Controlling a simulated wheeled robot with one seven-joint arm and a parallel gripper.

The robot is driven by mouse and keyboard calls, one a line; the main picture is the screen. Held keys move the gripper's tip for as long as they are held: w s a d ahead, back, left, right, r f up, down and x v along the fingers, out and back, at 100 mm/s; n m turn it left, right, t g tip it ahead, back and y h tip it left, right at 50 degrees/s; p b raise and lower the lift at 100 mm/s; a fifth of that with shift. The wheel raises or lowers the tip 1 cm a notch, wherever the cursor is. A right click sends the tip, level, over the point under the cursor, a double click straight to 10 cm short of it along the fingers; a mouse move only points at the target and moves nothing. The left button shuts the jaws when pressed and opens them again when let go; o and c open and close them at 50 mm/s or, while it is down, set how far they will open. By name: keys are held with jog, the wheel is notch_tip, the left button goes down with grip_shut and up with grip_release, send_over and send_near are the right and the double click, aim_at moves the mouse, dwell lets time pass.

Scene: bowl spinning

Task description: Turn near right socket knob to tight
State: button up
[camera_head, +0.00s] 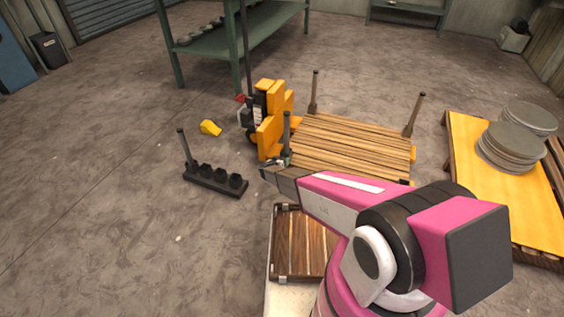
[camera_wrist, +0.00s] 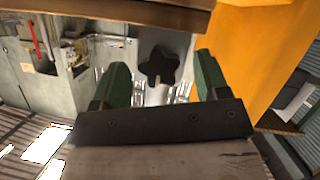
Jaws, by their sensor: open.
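A dark star-shaped knob (camera_wrist: 160,66) shows in the wrist view between the two green fingers of my gripper (camera_wrist: 162,78). The fingers are apart, one on each side of it, and I cannot tell whether they touch it. In the head view my gripper (camera_head: 274,163) is at the near left corner of the slatted wooden platform (camera_head: 350,146), close to the foot of an upright post (camera_head: 286,132). The knob cannot be made out there. My arm covers part of the platform's near side. I cannot tell which socket the knob belongs to.
A yellow pallet truck (camera_head: 270,118) stands just behind my gripper. A black rack (camera_head: 215,180) with one post is on the floor at left, near a small yellow object (camera_head: 210,128). A yellow table (camera_head: 500,180) with round plates is at right.

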jog(key=shift+w+d+f, duration=0.1)
jog(key=shift+w+d, duration=0.05)
jog(key=shift+w, duration=0.15)
jog(key=c, duration=0.9)
jog(key=shift+d+m+t+y, duration=0.1)
jog(key=shift+m+t+y, duration=0.5)
jog(key=shift+m+y, duration=1.45)
jog(key=shift+m+h, duration=0.35)
jog(key=shift+m, duration=0.1)
jog(key=shift+s, duration=0.1)
